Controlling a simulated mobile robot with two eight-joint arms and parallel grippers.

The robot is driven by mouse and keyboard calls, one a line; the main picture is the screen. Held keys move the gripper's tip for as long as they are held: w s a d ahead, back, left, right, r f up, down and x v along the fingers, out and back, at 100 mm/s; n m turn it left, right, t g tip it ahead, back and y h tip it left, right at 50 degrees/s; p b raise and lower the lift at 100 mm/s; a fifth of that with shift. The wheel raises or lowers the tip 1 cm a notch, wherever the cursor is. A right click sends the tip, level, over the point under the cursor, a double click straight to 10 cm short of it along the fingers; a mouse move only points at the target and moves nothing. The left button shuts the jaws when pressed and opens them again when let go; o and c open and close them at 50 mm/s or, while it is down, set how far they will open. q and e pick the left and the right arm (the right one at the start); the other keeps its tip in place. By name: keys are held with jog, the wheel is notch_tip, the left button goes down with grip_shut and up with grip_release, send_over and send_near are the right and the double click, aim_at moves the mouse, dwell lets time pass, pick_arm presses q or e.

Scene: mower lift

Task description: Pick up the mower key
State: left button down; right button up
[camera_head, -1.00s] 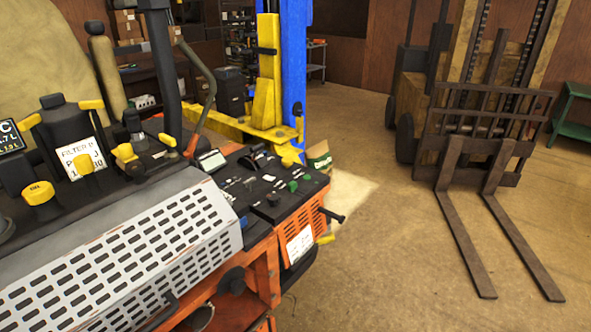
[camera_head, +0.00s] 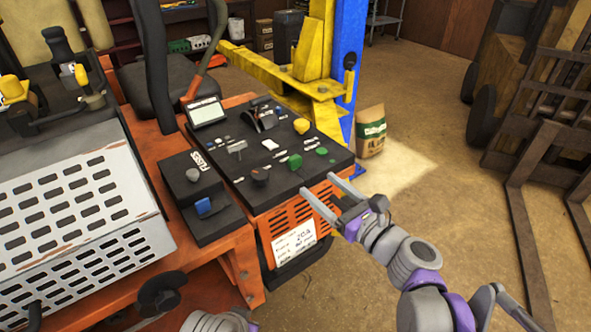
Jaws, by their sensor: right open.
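The mower's dark control panel (camera_head: 272,190) sits on an orange housing with a white label (camera_head: 293,241). It carries a grey T-shaped piece (camera_head: 237,148), a green knob (camera_head: 295,161), a yellow knob (camera_head: 301,125) and a black round knob (camera_head: 259,174). I cannot tell for sure which small part is the mower key. A blue switch (camera_head: 203,207) sits on the fuse box to the left. My right gripper (camera_head: 318,184) is open and empty, its two fingers pointing at the panel's front right edge.
A perforated metal cover (camera_head: 75,215) fills the left. A display (camera_head: 207,113) stands at the panel's back. The blue lift post (camera_head: 348,60) and yellow arm are behind, with a paper sack (camera_head: 371,131) beside them. A forklift (camera_head: 540,150) stands right, with open floor between.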

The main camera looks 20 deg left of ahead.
aim_at(297, 163)
jog(key=x, duration=0.5)
jog(key=shift+s+a+r, duration=0.1)
jog(key=shift+s+r, duration=0.05)
jog(key=x, duration=0.5)
jog(key=shift+w+a+r+p, duration=0.1)
jog(key=shift+w+r+p, duration=0.05)
jog(key=shift+w+p, duration=0.3)
grip_shut()
